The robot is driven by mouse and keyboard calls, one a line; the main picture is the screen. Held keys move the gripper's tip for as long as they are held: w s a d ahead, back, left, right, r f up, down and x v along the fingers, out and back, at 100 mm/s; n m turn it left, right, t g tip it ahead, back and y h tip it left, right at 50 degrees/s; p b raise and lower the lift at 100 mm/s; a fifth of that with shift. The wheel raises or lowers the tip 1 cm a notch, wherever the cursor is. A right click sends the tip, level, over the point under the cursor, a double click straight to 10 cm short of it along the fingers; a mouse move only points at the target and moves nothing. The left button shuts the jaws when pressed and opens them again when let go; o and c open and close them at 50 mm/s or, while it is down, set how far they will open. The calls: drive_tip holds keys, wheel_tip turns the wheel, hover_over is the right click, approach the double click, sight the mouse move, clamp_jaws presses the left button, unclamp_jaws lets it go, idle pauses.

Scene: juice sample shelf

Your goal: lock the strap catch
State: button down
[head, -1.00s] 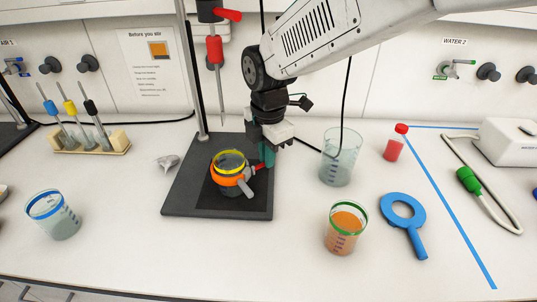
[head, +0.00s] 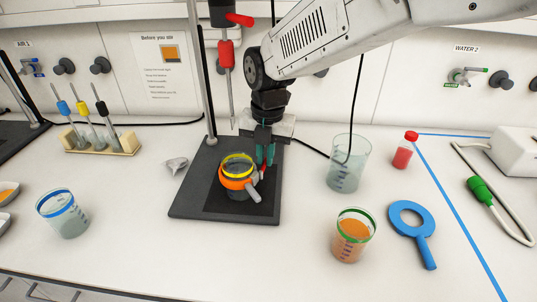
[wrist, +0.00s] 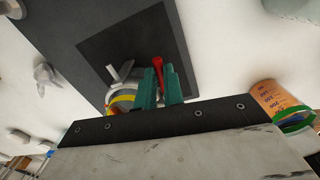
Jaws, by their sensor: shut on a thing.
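A beaker with a yellow rim (head: 238,157) stands upright on the dark stand base (head: 190,205), with an orange strap (head: 232,184) around it. A grey tab (head: 252,192) sticks out from the strap at the front right. The red catch lever (head: 263,170) is at the strap's right side; it also shows in the wrist view (wrist: 157,63). My gripper (head: 265,165) points down beside the beaker, its teal fingers shut on the red lever. In the wrist view the fingers (wrist: 160,82) lie on both sides of the lever and partly hide the strap.
An empty beaker (head: 347,165), a juice beaker (head: 352,237), a red-capped bottle (head: 403,152) and a blue ring (head: 408,218) stand or lie to the right. The bench front is clear.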

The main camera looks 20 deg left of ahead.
drive_tip(key=shift+a+n, duration=0.15)
drive_tip(key=shift+n, duration=0.15)
drive_tip(key=c, duration=1.5)
unclamp_jaws()
